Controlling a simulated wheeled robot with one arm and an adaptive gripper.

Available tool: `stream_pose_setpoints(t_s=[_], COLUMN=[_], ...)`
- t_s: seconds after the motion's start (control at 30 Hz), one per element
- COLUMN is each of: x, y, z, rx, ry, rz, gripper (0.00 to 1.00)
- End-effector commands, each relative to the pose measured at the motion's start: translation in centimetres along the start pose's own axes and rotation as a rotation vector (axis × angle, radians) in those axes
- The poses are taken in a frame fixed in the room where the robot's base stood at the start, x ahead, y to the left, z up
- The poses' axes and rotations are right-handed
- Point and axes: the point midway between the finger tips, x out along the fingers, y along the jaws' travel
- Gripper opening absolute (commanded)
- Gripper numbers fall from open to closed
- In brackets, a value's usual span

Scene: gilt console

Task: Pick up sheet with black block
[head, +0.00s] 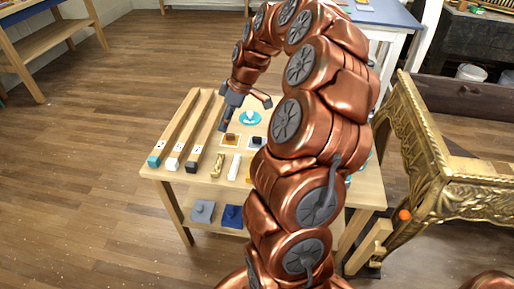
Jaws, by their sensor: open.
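A small black block (257,141) sits on a pale sheet on the wooden table, close to the left edge of my arm. The arm may hide part of this sheet. My gripper (245,112) is open and empty at the far part of the table, above and slightly left of the black block. Its left finger points down near a sheet with a brown block (230,138). A teal round piece with a white knob (250,117) shows just beyond and between the fingers. Whether the fingertips touch anything cannot be told.
Long wooden bars with teal, white and black ends (191,166) lie on the left of the table (150,173). Grey (202,211) and blue (232,215) knobbed plates lie on a lower shelf. A gilt console (432,165) stands right. My arm hides the table's middle. Floor is free left.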

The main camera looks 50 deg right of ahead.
Motion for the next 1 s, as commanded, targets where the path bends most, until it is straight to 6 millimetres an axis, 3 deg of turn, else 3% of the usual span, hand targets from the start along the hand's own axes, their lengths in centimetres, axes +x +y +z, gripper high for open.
stream_pose_setpoints(t_s=[0.03, 0.2, 0.4, 1.0], x=[1.4, 3.0, 3.9, 8.0], y=[2.5, 8.3, 11.5, 12.7], z=[2.1, 7.8, 12.2, 13.0], rx=[0.006, -0.008, -0.017, -0.019], ry=[0.011, 0.031, 0.03, 0.028], rz=[0.013, 0.065, 0.102, 0.104], gripper=[0.46, 0.46, 0.46, 0.46])
